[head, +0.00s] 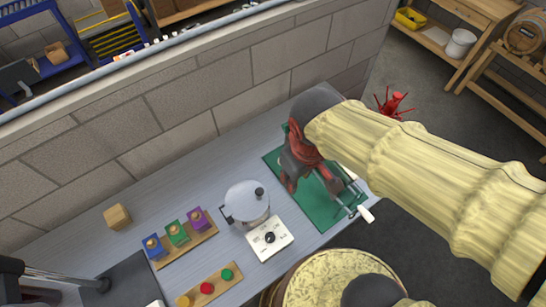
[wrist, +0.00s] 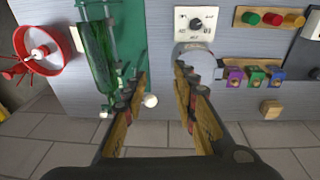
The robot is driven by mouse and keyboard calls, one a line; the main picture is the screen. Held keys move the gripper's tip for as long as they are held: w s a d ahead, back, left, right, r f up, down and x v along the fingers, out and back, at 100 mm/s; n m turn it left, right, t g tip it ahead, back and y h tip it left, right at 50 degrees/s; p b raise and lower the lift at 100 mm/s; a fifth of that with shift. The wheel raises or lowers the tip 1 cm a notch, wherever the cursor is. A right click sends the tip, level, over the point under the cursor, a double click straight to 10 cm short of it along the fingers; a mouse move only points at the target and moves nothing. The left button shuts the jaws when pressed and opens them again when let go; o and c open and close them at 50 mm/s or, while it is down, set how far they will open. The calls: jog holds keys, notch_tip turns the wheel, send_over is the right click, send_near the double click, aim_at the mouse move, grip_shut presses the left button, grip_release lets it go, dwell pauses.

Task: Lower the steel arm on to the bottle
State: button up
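A green glass bottle (wrist: 98,55) lies on a green board (head: 322,203) at the right end of the bench. In the wrist view it is left of my gripper, with steel rods and brackets beside it. In the head view my gripper hides the bottle. Steel rods (head: 350,203) show at the board's right edge, with a white handle (head: 365,214) past it. A white knob (wrist: 150,101) shows by my left finger. Which steel part is the arm, and whether it touches the bottle, I cannot tell. My gripper (wrist: 159,78) is open, with nothing between its fingers.
Left of the board stand a lidded steel pot (head: 246,202), a white dial box (head: 270,238), a rack of coloured blocks (head: 183,245), a button strip (head: 207,288) and a wooden cube (head: 118,216). A block wall (head: 200,90) runs behind. A red wheel (wrist: 43,50) is at the far left.

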jog(key=a+n+h+p, duration=0.1)
jog(key=a+n+p, duration=0.1)
jog(key=a+n, duration=0.1)
jog(key=a+n+g+p, duration=0.1)
jog(key=a+n+p, duration=0.1)
jog(key=a+n, duration=0.1)
jog(key=a+n+h+p, duration=0.1)
jog(key=a+n+p, duration=0.2)
jog(key=n, duration=0.2)
jog(key=shift+s+n+g+h, duration=0.25)
jog(key=shift+n+g+h, duration=0.05)
jog(key=c, duration=0.6)
jog(key=n, duration=0.2)
jog(key=w+a+n, duration=0.1)
jog(key=n, duration=0.2)
jog(key=w+n+h, duration=0.1)
jog(key=n, duration=0.1)
jog(key=shift+w+a+f+n, duration=0.25)
jog(key=shift+a+f+n, duration=0.05)
jog(key=shift+a, duration=0.05)
grip_shut()
jog(key=n, duration=0.3)
jog(key=shift+w+d+r+n, duration=0.1)
jog(key=shift+w+r+n, duration=0.05)
jog(key=shift+r+n, duration=0.15)
